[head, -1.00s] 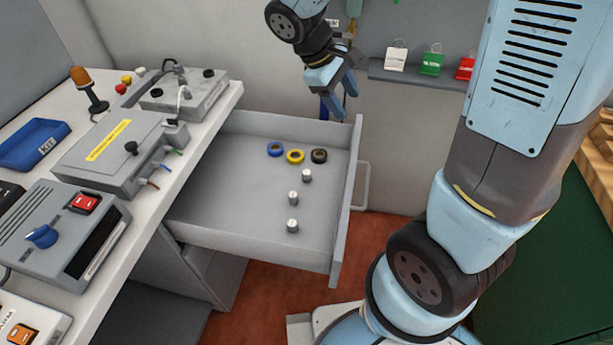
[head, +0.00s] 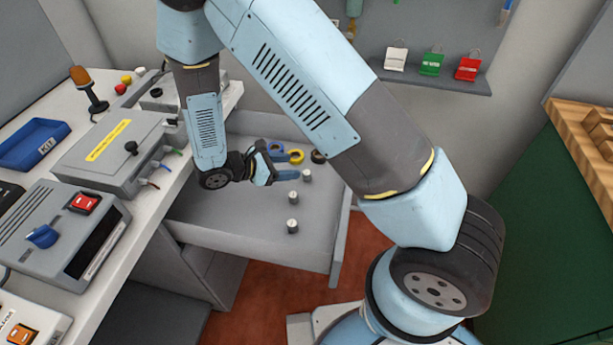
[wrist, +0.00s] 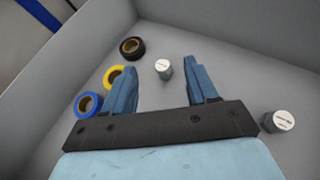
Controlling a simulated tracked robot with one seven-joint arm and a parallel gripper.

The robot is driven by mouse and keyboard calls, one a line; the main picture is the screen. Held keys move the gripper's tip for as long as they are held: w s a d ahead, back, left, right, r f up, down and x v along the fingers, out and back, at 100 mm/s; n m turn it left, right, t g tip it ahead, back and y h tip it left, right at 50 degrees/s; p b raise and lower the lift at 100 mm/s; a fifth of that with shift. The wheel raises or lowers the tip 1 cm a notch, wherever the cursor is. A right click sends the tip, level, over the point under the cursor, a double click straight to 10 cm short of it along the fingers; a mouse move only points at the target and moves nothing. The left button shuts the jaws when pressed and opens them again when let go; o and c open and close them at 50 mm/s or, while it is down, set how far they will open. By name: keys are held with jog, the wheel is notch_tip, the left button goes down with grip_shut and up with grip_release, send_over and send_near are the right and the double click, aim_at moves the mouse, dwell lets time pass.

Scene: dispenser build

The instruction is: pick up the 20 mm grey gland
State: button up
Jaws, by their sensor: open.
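Three small grey cylinders with white tops, which look like the glands, stand in a row in the open drawer: one at the back (head: 307,176), one in the middle (head: 293,197) and one at the front (head: 292,226). I cannot read which is 20 mm. My gripper (head: 282,162) is open and empty, inside the drawer area left of the back cylinder. In the wrist view that cylinder (wrist: 163,71) stands upright, in line with the gap between my fingers (wrist: 162,84), apart from them. Another cylinder (wrist: 283,121) stands right of my right finger.
Blue (wrist: 88,104), yellow (wrist: 113,76) and black (wrist: 132,48) tape rolls lie in the drawer (head: 220,220), left of the back cylinder in the wrist view. The drawer walls enclose them. The bench (head: 150,205) with devices stands left.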

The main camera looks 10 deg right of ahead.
aim_at(305, 173)
jog(key=f, duration=0.1)
jog(key=a+f+n, duration=0.1)
jog(key=f+t, duration=0.1)
jog(key=shift+s+a+f+n, duration=0.1)
jog(key=shift+s+a+n, duration=0.1)
jog(key=shift+s+n, duration=0.15)
jog(key=shift+f, duration=0.15)
jog(key=shift+x, duration=3.7)
jog(key=shift+c, duration=0.3)
grip_shut()
